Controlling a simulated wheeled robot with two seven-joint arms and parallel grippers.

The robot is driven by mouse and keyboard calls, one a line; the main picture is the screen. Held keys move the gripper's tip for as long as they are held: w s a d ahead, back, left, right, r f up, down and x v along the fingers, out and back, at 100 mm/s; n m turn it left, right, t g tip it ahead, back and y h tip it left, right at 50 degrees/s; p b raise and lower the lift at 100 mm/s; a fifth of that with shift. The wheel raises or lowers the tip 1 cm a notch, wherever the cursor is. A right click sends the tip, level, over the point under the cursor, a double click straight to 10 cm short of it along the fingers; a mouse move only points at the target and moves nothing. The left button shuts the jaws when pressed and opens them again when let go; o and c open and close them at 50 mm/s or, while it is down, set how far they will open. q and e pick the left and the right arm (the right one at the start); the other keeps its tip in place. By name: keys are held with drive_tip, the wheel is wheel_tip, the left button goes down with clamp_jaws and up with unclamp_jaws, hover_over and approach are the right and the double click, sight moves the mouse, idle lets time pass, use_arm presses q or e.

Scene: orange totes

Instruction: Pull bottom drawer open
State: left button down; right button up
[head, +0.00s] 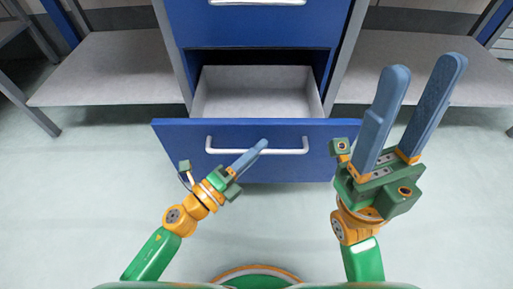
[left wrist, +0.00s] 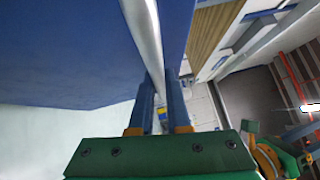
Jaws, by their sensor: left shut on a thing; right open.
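The bottom drawer has a blue front (head: 312,165) and a pale grey inside (head: 258,92). It stands pulled out from the blue cabinet, and its empty-looking interior shows. A white bar handle (head: 285,151) runs across the front. My left gripper (head: 262,146) is at the handle's middle, shut on it. In the left wrist view the handle (left wrist: 145,40) passes between the fingers of my left gripper (left wrist: 166,95). My right gripper (head: 425,68) is open and empty, to the right of the drawer and raised towards the camera.
Another blue drawer (head: 262,28) with a white handle is shut above. Grey shelves (head: 115,68) on metal legs flank the cabinet on both sides. The pale floor (head: 75,190) in front of the drawer is clear.

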use_arm(q)
drive_tip(key=c, duration=0.9)
unclamp_jaws()
drive_tip(key=v, duration=0.7)
